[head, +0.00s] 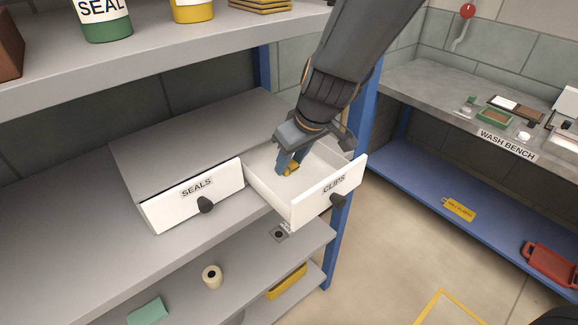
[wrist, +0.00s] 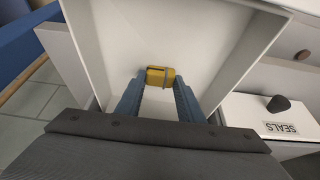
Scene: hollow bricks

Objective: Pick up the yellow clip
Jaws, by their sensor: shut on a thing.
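The yellow clip (wrist: 160,77) is between the two blue fingertips of my gripper (wrist: 158,90) in the wrist view. My gripper is shut on the clip. The drawer is pulled out, with white walls and a dark knob. I cannot tell whether the clip touches the drawer floor.
The SEALS drawer (head: 192,195) beside it is closed. A blue shelf post (head: 356,130) stands close to my arm. An upper shelf (head: 150,58) holds a SEAL tin (head: 105,22). A wash bench (head: 440,95) stands at the right, with open floor before it.

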